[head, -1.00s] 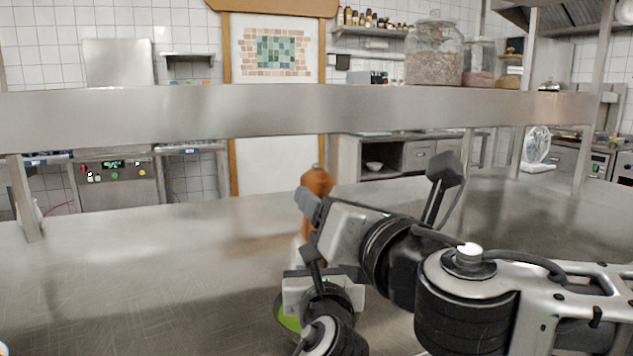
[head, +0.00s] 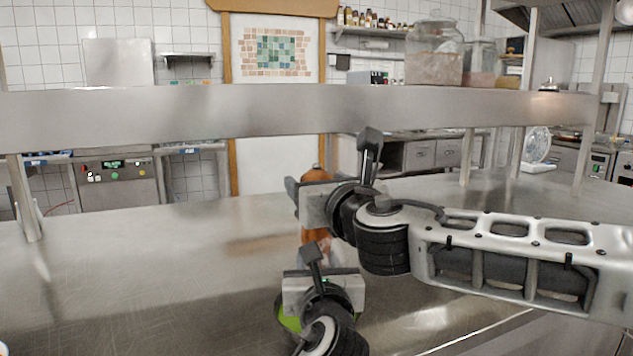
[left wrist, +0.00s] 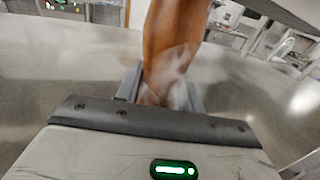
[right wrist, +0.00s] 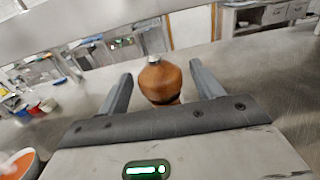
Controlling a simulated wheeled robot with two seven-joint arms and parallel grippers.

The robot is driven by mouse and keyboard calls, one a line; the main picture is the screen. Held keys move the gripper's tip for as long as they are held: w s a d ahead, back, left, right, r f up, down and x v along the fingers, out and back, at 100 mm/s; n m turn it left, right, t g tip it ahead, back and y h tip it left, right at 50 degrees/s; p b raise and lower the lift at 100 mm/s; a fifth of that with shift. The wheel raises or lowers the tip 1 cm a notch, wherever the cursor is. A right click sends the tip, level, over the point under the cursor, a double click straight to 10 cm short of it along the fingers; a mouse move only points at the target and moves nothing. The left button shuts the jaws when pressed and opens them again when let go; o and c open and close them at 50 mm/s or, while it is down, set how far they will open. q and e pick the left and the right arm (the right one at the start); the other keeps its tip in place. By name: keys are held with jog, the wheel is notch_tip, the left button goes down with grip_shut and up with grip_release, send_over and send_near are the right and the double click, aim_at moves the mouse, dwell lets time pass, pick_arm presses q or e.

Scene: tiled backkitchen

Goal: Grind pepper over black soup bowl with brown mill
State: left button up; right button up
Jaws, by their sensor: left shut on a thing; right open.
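The brown mill (head: 315,236) is a wooden pepper mill, held upright above the steel counter. My left gripper (left wrist: 163,90) is shut on its lower part, which looks pale and translucent in the left wrist view. In the head view the right gripper hides part of the mill. Below my left gripper is a dark bowl with green soup (head: 289,318), mostly hidden by that gripper.
A white bowl with orange soup (right wrist: 20,165) shows at the lower left of the right wrist view. A steel shelf bar (head: 180,112) runs across above the counter (head: 150,260). The counter left of the mill is largely clear.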

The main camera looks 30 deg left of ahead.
aim_at(316, 173)
jog(key=shift+w+a, duration=0.4)
jog(key=shift+a, duration=0.05)
jog(key=c, duration=1)
jog(key=shift+s+a+m+t+h, duration=0.1)
jog(key=shift+m+t+h, duration=1.6)
jog(key=shift+h, duration=0.3)
jog(key=shift+m+t+h, duration=0.6)
jog(key=shift+m+h, duration=0.1)
jog(key=shift+h, duration=0.3)
jog(key=o, duration=1)
notch_tip(316, 173, up, 10)
jog(key=shift+r, duration=0.1)
